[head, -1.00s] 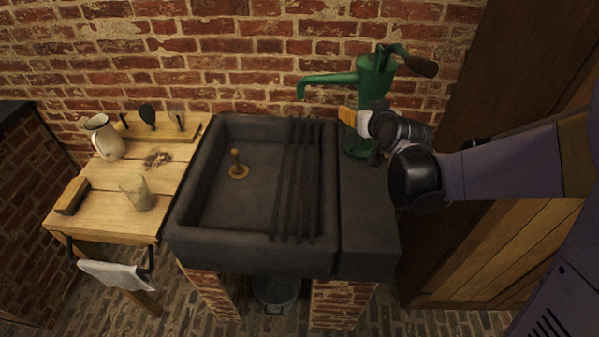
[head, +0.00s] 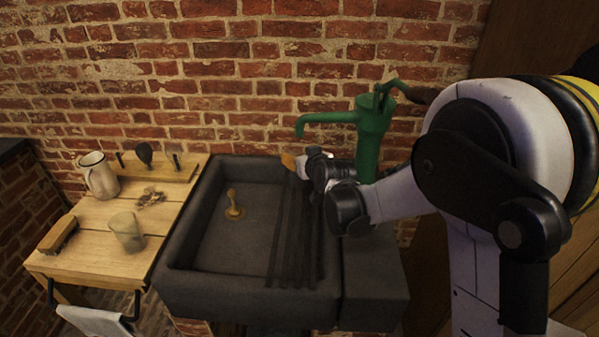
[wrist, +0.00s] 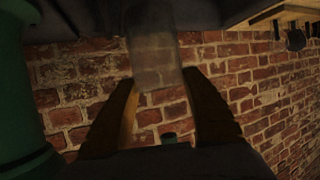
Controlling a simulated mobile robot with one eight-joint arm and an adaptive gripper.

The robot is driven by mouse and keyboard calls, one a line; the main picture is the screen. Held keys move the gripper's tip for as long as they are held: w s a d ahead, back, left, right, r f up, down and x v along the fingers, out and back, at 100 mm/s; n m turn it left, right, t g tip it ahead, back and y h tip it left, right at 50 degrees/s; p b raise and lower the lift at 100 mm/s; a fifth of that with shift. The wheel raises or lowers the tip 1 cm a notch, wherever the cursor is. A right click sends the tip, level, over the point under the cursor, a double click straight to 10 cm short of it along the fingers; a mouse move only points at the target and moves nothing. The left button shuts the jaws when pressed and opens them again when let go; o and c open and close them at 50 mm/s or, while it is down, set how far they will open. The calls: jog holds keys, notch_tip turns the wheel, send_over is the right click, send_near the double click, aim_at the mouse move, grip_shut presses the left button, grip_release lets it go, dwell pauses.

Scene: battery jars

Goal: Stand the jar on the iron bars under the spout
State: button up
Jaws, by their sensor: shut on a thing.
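A clear glass jar (wrist: 153,58) is between the two tan fingers of my gripper (wrist: 157,95) in the wrist view, and the gripper is shut on it. In the head view my gripper (head: 289,161) is at the back right of the sink, below and left of the green pump, near the back end of the bars. I cannot make out the held jar there. The dark iron bars (head: 283,240) run front to back across the right part of the sink. The pump's spout (head: 325,117) reaches left above the gripper.
The dark stone sink (head: 170,283) holds a brass plug (head: 233,205) left of the bars. The wooden table (head: 75,262) at left carries a jug (head: 100,178), a brush (head: 58,235) and another glass jar (head: 127,232). The green pump (head: 370,140) stands close to my wrist.

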notch_tip(320, 180, down, 4)
jog(key=shift+f+b, duration=0.1)
jog(key=shift+b, duration=0.95)
jog(key=shift+r, duration=0.2)
jog(key=shift+f, duration=0.1)
jog(key=o, duration=1.3)
jog(key=shift+o, duration=0.2)
